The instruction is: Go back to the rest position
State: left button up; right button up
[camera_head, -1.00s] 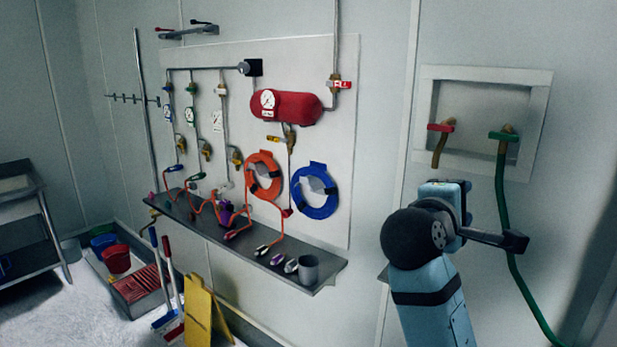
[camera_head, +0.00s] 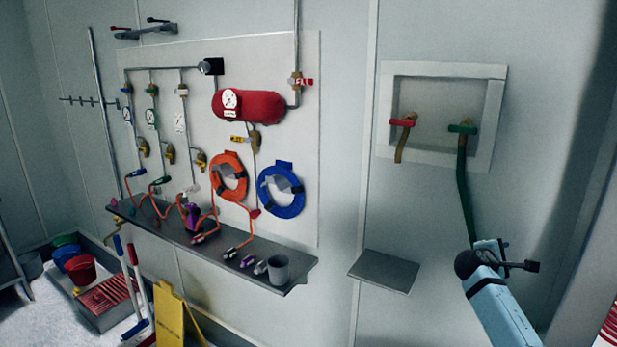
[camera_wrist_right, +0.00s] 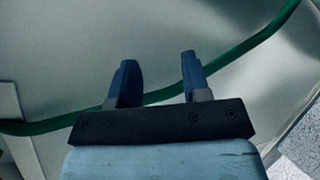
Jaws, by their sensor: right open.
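My right arm comes in at the lower right of the head view, with its right gripper (camera_head: 534,266) held out in front of the wall. In the right wrist view the same gripper (camera_wrist_right: 157,82) shows two dark blue fingers standing well apart with nothing between them. The green hose (camera_wrist_right: 240,48) runs across that view behind the fingers. In the head view the hose (camera_head: 463,190) hangs from the green-handled tap (camera_head: 463,128) and passes behind my arm. My left gripper is in neither view.
A small grey shelf (camera_head: 384,271) juts from the wall left of my right arm. A long shelf (camera_head: 170,232) carries hoses, nozzles and a grey cup (camera_head: 278,269). A yellow floor sign (camera_head: 170,315), mops and buckets stand at lower left. A red-handled tap (camera_head: 402,123) is in the wall recess.

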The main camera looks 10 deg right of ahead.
jog(key=w+a+r+m+t+y, duration=0.3)
jog(key=w+a+m+t+y, duration=0.6)
jog(key=a+t+y, duration=0.3)
jog(key=s+a+f+g+y, duration=0.1)
jog(key=s+a+f, duration=0.45)
jog(key=f, duration=0.25)
jog(key=s+a+f+n+g+y, duration=0.1)
jog(key=s+a+f+g, duration=0.1)
jog(key=s+a+f, duration=0.35)
jog(key=s+a+f+g+y, duration=0.1)
jog(key=s+a+f, duration=0.2)
jog(key=s+f, duration=0.6)
jog(key=s+a+f+g, duration=0.1)
jog(key=s+a+f, duration=0.2)
jog(key=s, duration=0.6)
jog(key=s+a+f+g+y, duration=0.1)
jog(key=s+a+f, duration=0.2)
jog(key=s, duration=0.7)
jog(key=s+a+f+g, duration=0.1)
jog(key=s+a+f, duration=0.2)
jog(key=s, duration=0.7)
jog(key=shift+s+a+m+g+y, duration=0.15)
jog(key=shift+a+m+g+y, duration=0.2)
jog(key=shift+a, duration=0.75)
jog(key=shift+d+f, duration=0.1)
jog(key=shift+d, duration=0.05)
